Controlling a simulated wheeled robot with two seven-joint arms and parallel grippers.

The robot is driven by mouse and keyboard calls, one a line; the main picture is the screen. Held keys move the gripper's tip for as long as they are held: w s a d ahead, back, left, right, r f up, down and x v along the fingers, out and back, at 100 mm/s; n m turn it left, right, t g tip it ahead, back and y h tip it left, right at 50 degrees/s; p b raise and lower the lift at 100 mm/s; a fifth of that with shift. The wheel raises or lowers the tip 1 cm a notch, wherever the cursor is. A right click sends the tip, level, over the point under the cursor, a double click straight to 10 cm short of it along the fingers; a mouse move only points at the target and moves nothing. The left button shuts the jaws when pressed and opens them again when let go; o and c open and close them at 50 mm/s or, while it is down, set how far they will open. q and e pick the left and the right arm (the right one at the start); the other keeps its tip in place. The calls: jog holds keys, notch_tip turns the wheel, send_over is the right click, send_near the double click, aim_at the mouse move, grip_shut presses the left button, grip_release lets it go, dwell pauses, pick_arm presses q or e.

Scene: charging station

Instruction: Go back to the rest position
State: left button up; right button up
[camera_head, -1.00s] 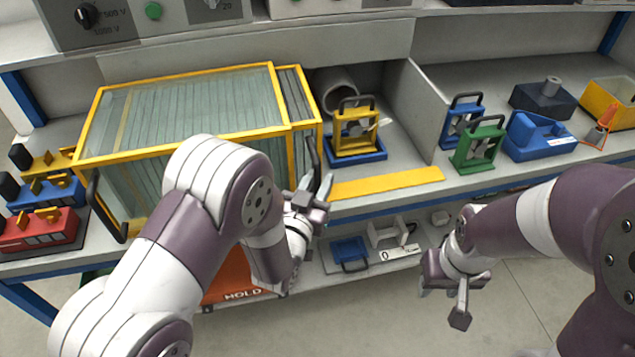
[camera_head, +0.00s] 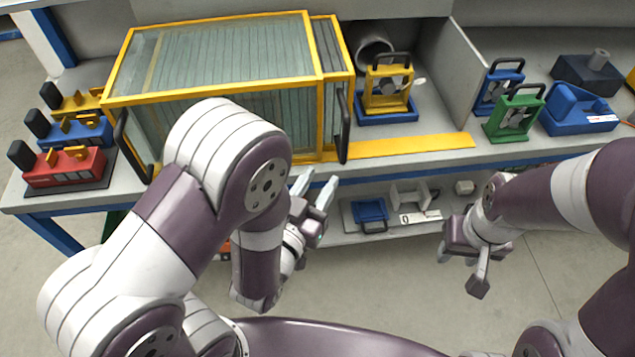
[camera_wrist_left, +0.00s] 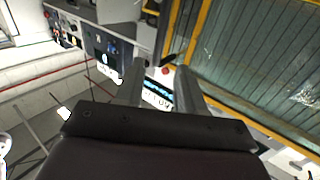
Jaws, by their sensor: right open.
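My left gripper (camera_head: 315,186) is open in front of the shelf edge, below and left of the glass case's right handle, apart from it. In the left wrist view its two fingers (camera_wrist_left: 160,84) stand apart with nothing held between them. My right gripper (camera_head: 461,272) is open and empty, in front of the lower shelf at the right, over the floor. The yellow-framed glass case (camera_head: 222,94) stands shut on the bench behind my left arm, which hides part of its front.
Red (camera_head: 65,168), blue (camera_head: 80,133) and yellow (camera_head: 80,103) devices stand at the left. A yellow-framed block (camera_head: 389,88) sits on a blue base beside the case. Blue and green framed blocks stand farther right. Lower shelf (camera_head: 355,236) holds small parts. Floor (camera_head: 395,285) below is clear.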

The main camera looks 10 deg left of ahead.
dwell(0.4)
pick_arm(q)
jog(key=w+a+r+n+g+y+p, duration=0.1)
jog(key=w+a+n+g+y+p, duration=0.1)
jog(key=a+g+y+p, duration=0.45)
jog(key=s+a+r+n+g+h+p, duration=0.1)
jog(key=s+a+r+g+p, duration=0.2)
jog(key=s+g, duration=0.6)
jog(key=shift+a+r, duration=0.5)
jog(key=shift+r, duration=0.45)
